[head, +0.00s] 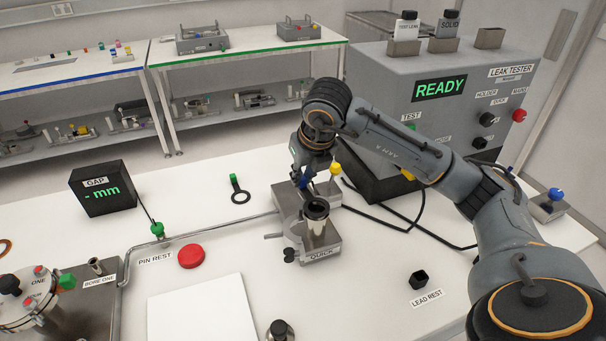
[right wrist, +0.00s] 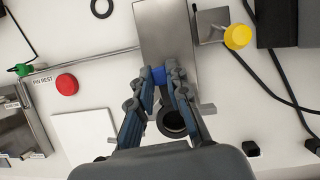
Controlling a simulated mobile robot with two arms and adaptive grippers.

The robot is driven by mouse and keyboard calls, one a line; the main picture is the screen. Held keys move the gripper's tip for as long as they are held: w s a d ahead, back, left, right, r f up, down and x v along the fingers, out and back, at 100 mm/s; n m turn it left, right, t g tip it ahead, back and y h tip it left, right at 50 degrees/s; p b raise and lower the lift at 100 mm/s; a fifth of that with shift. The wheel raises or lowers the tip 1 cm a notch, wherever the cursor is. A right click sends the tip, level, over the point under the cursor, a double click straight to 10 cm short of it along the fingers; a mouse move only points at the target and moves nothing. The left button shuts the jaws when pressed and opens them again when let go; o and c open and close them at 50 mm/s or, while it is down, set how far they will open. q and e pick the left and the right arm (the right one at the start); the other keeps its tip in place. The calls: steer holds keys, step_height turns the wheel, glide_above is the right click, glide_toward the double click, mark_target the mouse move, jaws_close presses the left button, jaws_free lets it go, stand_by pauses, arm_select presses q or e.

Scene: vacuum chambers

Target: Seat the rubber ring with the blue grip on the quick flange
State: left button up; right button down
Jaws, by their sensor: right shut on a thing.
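My right gripper (head: 304,182) is shut on the blue grip (right wrist: 158,76) of the rubber ring. The black ring (head: 316,207) is at the top of the quick flange (head: 313,232), a short metal tube on the block labelled QUICK. In the right wrist view the dark ring (right wrist: 172,124) shows between and below my fingers, over the flange mouth. I cannot tell whether it lies flat on the rim or slightly above it. My left gripper is not in view.
Another black ring with a green grip (head: 239,194) lies left of the flange block. The grey leak tester (head: 440,90) reads READY behind. Black cables run to the right.

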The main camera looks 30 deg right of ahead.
steer(key=shift+f+b, duration=0.5)
steer(key=shift+b, duration=0.15)
stand_by(0.8)
steer(key=c, duration=1.2)
jaws_free()
steer(key=shift+r, duration=0.15)
steer(key=shift+r+p, duration=2.3)
steer(key=shift+r, duration=1.1)
steer(key=shift+r, duration=0.1)
